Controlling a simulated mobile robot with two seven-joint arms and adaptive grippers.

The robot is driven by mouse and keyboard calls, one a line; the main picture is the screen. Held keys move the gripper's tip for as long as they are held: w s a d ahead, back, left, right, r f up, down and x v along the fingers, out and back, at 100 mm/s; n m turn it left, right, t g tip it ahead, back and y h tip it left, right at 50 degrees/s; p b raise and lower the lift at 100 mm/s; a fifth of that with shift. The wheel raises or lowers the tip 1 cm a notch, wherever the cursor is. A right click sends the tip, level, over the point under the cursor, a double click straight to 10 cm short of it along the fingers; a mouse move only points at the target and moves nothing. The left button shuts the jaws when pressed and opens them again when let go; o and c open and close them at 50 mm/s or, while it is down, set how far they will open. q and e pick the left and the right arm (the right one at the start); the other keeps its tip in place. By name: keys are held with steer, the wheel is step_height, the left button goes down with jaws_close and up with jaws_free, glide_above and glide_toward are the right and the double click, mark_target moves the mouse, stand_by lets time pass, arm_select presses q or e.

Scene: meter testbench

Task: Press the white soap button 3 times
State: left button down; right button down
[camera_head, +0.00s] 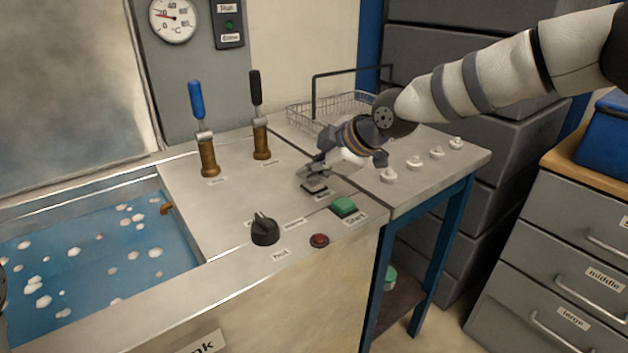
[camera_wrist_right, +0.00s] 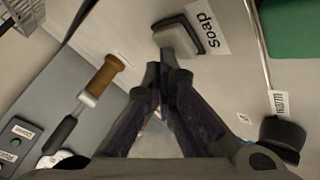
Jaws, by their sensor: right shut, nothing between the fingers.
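The soap button (camera_wrist_right: 180,36) is a pale grey-white cap in a dark frame, beside a label reading "soap" in the right wrist view. In the head view it is mostly hidden under my right gripper, and its dark edge (camera_head: 315,191) shows below the fingers. My right gripper (camera_head: 309,175) is shut and empty, pointing down just over the button. In the right wrist view its fingertips (camera_wrist_right: 163,72) are together close to the button's edge. I cannot tell whether they touch it. My left gripper is not in view.
A green start button (camera_head: 343,207), a red button (camera_head: 319,240) and a black knob (camera_head: 265,229) sit nearby on the panel. Two upright levers, blue (camera_head: 196,101) and black (camera_head: 256,90), stand behind. A basin of blue water (camera_head: 95,262) lies left. A wire basket (camera_head: 335,107) is at the back.

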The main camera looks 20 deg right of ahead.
mark_target(312, 184)
steer(key=shift+f, duration=0.1)
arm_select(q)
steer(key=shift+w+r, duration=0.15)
arm_select(e)
steer(key=shift+r, duration=0.85)
steer(key=shift+r+p, duration=0.4)
steer(key=shift+r, duration=2.15)
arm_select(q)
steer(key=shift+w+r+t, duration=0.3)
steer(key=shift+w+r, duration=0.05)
